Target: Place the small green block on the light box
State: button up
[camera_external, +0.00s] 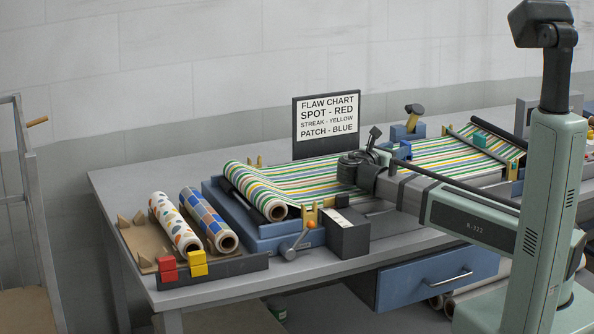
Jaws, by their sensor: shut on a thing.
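A small teal-green block (480,140) sits at the far right end of the striped sheet (320,178), well apart from my gripper. My gripper (389,149) is over the middle of the sheet, its fingers small and partly hidden by my wrist. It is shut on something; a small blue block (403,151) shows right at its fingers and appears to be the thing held. Whether that block also touches the sheet I cannot tell. No light box can be clearly picked out; my arm covers part of the sheet.
A tray (235,266) at the front left holds two patterned rolls (209,220) and red (167,270) and yellow (198,263) blocks. A dark box (349,240) and an orange-knobbed crank (298,240) stand at the front. A flaw chart (327,122) stands behind; a blue stand (407,132) is close by.

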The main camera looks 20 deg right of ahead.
jog(key=shift+f, duration=0.15)
jog(key=o, duration=1.1)
jog(key=a, duration=0.1)
jog(key=s+a+r, duration=0.1)
jog(key=a, duration=0.1)
jog(key=shift+s, duration=0.1)
notch_tip(320, 180, up, 5)
jog(key=shift+d+f, duration=0.1)
jog(key=shift+f, duration=0.1)
jog(key=shift+r, duration=0.9)
